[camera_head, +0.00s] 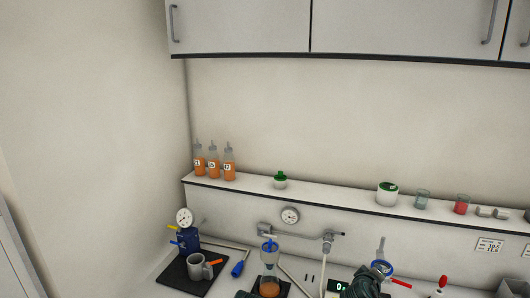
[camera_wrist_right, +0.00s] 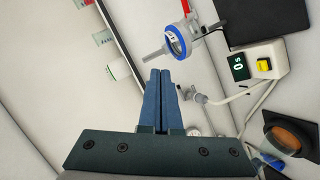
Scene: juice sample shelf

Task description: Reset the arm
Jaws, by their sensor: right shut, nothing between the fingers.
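My right gripper (camera_wrist_right: 160,74) is in the right wrist view, its two blue fingers pressed together with nothing between them. Its tips point toward the bench wall, just below a blue-ringed gauge (camera_wrist_right: 176,42) with a grey spout, apart from it as far as I can tell.
Three orange juice bottles (camera_head: 214,163) stand at the shelf's left end. A green-lidded jar (camera_head: 387,195) and a red beaker (camera_head: 461,205) stand farther right. A grey mug (camera_head: 197,267) and a flask of orange liquid (camera_head: 270,287) are on the bench. Cabinets (camera_head: 400,28) hang above.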

